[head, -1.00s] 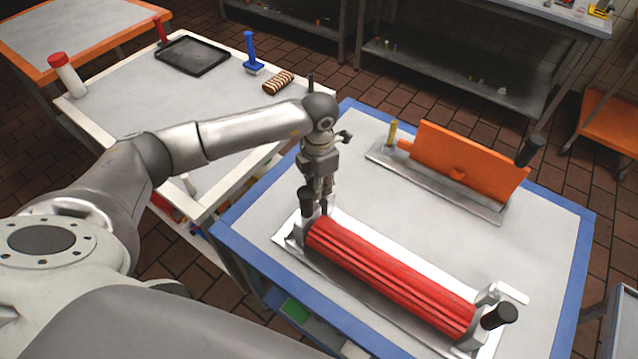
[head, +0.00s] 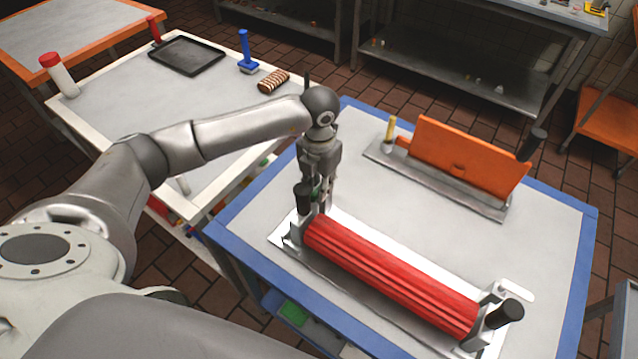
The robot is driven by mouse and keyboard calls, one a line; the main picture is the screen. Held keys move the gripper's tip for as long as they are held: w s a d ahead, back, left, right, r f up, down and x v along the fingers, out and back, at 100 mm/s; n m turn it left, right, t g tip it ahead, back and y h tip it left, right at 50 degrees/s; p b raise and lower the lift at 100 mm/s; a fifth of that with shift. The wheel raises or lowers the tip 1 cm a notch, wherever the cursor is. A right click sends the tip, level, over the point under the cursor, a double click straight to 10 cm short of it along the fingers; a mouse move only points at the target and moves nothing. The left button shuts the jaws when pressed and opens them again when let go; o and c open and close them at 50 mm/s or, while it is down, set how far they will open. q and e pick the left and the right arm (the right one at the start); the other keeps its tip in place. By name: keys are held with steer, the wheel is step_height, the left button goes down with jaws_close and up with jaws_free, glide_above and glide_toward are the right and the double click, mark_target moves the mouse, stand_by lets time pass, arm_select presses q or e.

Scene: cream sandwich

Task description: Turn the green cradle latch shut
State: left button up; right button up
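A red fluted roller (head: 390,272) lies in a metal cradle (head: 352,292) on the blue-edged table. A black knob (head: 303,197) stands at its left end and another black knob (head: 505,313) sticks out at its right end. My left gripper (head: 321,200) points down at the left end of the roller, close beside the left knob. A small green bit (head: 316,190) shows at its fingers and may be the latch. The fingers partly hide it, and whether they touch or grip it cannot be told. My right gripper is out of view.
An orange upright board (head: 468,160) on a metal base stands at the back of the blue-edged table (head: 562,300). A white-edged table at left holds a black tray (head: 187,55), a blue-handled tool (head: 247,52) and a striped cake (head: 273,81). The right table area is clear.

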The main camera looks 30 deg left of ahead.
arm_select(q)
steer(key=shift+o, duration=1.3)
step_height(320, 180, up, 12)
